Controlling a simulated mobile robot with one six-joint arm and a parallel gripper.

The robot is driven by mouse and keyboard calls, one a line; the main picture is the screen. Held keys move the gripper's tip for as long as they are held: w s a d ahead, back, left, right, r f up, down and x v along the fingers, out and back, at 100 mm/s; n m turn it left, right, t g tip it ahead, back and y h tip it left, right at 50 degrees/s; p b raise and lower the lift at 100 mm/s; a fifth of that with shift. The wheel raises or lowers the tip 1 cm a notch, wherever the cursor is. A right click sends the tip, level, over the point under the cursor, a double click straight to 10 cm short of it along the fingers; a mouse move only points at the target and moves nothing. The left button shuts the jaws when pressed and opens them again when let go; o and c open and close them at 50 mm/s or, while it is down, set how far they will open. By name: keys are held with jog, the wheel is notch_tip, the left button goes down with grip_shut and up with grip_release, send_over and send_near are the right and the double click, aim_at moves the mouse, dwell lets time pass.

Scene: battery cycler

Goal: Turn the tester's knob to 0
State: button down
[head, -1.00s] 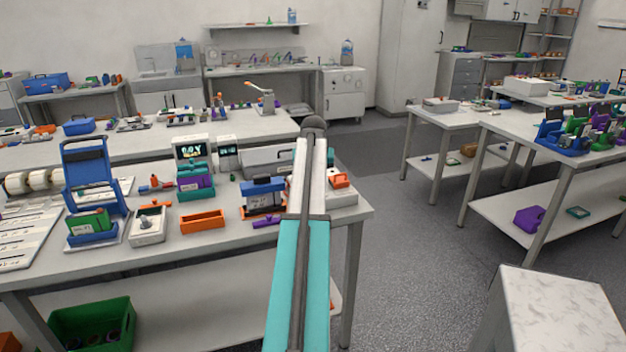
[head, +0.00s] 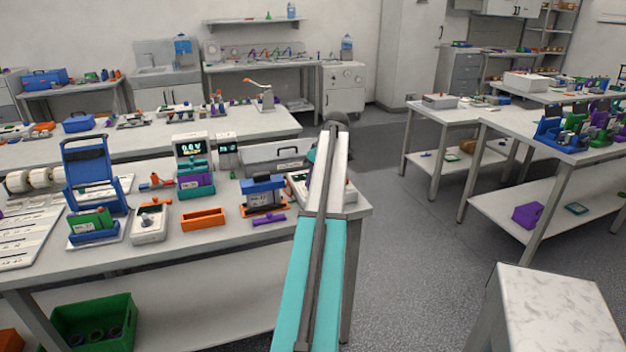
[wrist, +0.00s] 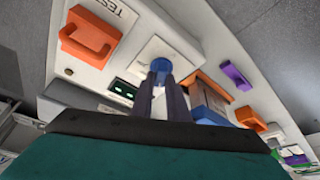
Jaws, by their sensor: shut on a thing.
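The tester, a white box, fills much of the wrist view (wrist: 107,50), with part of a "TEST" label legible. A blue knob (wrist: 177,71) sits on its square white plate. The two dark fingers of my gripper (wrist: 163,84) are closed on the knob. A small dark display (wrist: 124,92) with two green marks lies left of the fingers. I cannot read the knob's setting. In the head view the tester (head: 298,187) is at the table's right end, partly hidden by my arm; my gripper is hidden there.
An orange handle-shaped part (wrist: 88,37) stands on the tester near the knob. A blue-topped battery unit (head: 263,191), a purple bar (head: 269,220) and an orange tray (head: 203,218) lie left of the tester. A grey case (head: 275,156) stands behind.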

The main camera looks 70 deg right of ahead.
jog(key=n+y, duration=0.2)
jog(key=n, duration=0.3)
jog(key=shift+d+n, duration=0.1)
jog(key=shift+n, duration=0.3)
jog(key=c, duration=1.7)
grip_release()
jog(key=shift+r, duration=0.15)
jog(key=shift+b+v, duration=1.25)
jog(key=shift+v, duration=5.5)
jog(key=shift+r, duration=0.15)
